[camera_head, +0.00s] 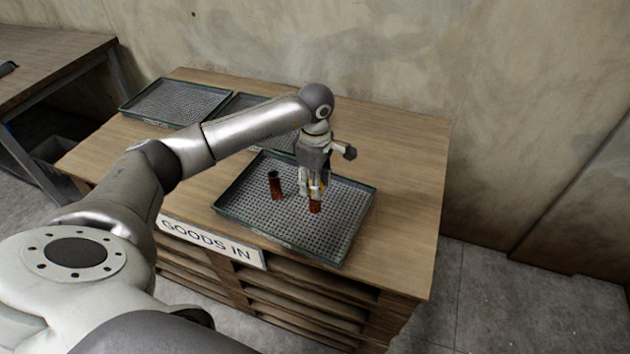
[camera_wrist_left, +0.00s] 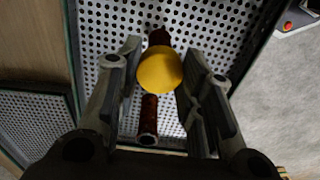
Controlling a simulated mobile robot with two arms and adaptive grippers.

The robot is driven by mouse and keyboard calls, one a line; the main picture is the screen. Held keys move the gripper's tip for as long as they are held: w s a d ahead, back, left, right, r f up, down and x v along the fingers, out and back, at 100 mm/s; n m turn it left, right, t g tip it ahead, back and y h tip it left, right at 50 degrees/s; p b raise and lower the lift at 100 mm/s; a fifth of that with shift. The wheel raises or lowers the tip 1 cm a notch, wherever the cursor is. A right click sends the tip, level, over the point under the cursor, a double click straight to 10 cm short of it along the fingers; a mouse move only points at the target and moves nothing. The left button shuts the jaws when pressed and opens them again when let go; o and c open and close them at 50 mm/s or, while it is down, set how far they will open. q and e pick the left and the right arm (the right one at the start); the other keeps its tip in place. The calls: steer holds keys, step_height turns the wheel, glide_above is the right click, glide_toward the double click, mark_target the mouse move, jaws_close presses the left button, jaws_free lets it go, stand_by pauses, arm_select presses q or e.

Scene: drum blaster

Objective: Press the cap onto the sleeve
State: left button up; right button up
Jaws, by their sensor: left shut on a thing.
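My left gripper (camera_head: 314,192) points down over the front tray and is shut on a yellow cap (camera_wrist_left: 160,70), which sits between its fingers in the left wrist view. A reddish-brown sleeve (camera_head: 315,206) stands on the tray right below the gripper, its upper part hidden by the fingers. I cannot tell whether the cap touches it. A second brown sleeve (camera_head: 276,186) stands upright on the tray to the left, apart from the gripper, with a dark open top. The wrist view shows one sleeve (camera_wrist_left: 149,115) below the cap and a dark brown one (camera_wrist_left: 159,37) partly behind it.
The perforated tray (camera_head: 345,253) has a low dark green rim and lies on a wooden bench (camera_head: 405,170). Two more trays, one at the back left (camera_head: 128,112) and one partly behind my arm, are on the bench. The bench's right side is clear.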

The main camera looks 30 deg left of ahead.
arm_select(q)
steer(key=o, duration=0.8)
steer(key=o, duration=0.5)
steer(key=shift+r, duration=0.1)
steer(key=shift+r+p, duration=1.55)
steer(key=shift+r, duration=0.85)
